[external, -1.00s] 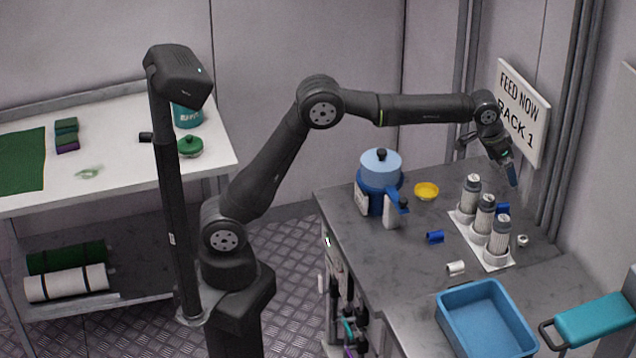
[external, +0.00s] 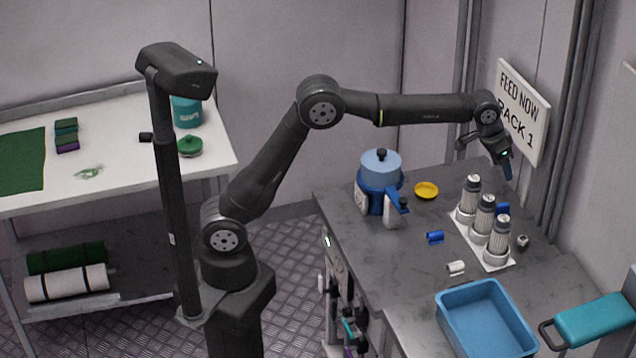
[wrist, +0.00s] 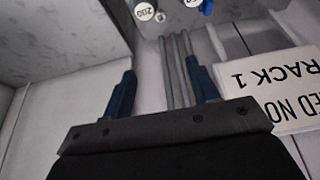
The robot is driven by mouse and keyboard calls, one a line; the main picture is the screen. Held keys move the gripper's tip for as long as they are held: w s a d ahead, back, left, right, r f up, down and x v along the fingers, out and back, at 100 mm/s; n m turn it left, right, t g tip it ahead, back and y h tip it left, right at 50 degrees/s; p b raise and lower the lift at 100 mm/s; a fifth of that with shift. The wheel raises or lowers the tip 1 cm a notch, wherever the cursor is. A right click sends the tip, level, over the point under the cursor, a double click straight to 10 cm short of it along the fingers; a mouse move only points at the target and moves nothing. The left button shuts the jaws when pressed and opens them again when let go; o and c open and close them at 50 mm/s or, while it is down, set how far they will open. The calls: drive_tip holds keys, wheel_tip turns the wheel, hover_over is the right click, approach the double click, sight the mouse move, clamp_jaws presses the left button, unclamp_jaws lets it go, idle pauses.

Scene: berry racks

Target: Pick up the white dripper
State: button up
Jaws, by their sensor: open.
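A small white cylinder (external: 456,268), which looks like the white dripper, lies on its side on the dark grey bench, left of the white bottle rack. I cannot find it in the wrist view. My gripper (external: 507,172) hangs above the bench's back right, beside the sign and well apart from the white piece. In the wrist view my gripper (wrist: 162,86) shows two dark blue fingers spread apart with nothing between them.
Several bottles (external: 484,215) stand upright on a white rack. Around them are a blue cylinder (external: 435,237), a small grey piece (external: 523,241), a yellow dish (external: 426,190) and a blue-lidded grinder-like device (external: 380,178). A blue tray (external: 448,318) sits in front. The sign (external: 522,110) stands close behind my gripper.

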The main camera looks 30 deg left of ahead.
drive_tip(key=m+g+h, duration=0.1)
drive_tip(key=m+g, duration=0.2)
drive_tip(key=m, duration=0.6)
approach(521, 237)
drive_tip(key=x, duration=0.9)
drive_tip(key=shift+c, duration=0.2)
drive_tip(key=c, duration=1)
